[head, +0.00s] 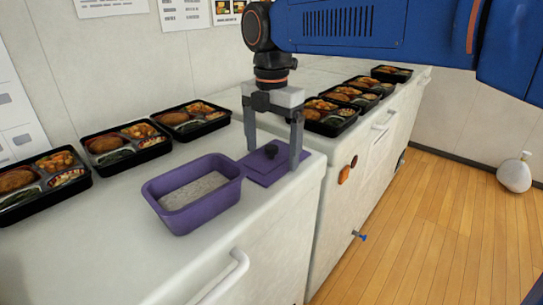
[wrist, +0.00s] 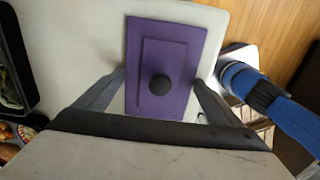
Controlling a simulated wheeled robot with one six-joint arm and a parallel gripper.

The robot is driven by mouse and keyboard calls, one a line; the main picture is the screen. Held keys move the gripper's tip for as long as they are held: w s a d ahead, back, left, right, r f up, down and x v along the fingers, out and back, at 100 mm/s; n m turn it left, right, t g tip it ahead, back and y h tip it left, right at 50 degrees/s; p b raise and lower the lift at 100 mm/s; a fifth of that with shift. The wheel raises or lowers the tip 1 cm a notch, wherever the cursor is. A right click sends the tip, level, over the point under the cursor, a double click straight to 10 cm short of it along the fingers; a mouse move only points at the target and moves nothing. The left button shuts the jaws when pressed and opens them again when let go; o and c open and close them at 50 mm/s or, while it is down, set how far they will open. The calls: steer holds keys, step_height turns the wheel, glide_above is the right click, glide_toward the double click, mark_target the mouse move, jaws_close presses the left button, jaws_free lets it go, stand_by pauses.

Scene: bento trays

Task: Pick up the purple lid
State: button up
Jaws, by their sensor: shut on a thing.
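The purple lid (head: 262,173) is a flat rectangle with a raised middle panel and a dark round knob. It lies flat at the counter's front edge, right of the purple open box (head: 207,213). I cannot tell whether it touches the counter. My gripper (head: 272,160) points down over the lid, its two fingers on opposite sides with the knob between them. In the wrist view, the lid (wrist: 185,40) fills the gap between the fingertips of my gripper (wrist: 160,84), which is shut on its side edges.
Several black bento trays with food line the back of the counter, one (head: 189,118) behind the purple box and others (head: 330,115) right of my gripper. Bare counter lies in front of the left trays.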

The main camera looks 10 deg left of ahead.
mark_target(271, 147)
steer(key=shift+r, duration=0.1)
step_height(271, 147, up, 9)
steer(key=shift+s+a+r, duration=0.1)
steer(key=shift+r, duration=0.05)
steer(key=s+a+r+n, duration=0.25)
steer(key=s+a, duration=0.25)
steer(key=s, duration=0.3)
steer(key=s+a+r+n, duration=0.1)
steer(key=s+a+n, duration=0.3)
steer(key=s, duration=0.5)
steer(key=shift+m, duration=0.65)
steer(key=shift+a+f, duration=0.2)
steer(key=shift+f, duration=0.8)
steer(key=shift+a+f, duration=0.2)
steer(key=shift+f, duration=0.8)
steer(key=shift+a+f, duration=0.2)
steer(key=shift+f, duration=0.8)
steer(key=shift+f, duration=0.15)
steer(key=o, duration=0.8)
steer(key=shift+o, duration=0.2)
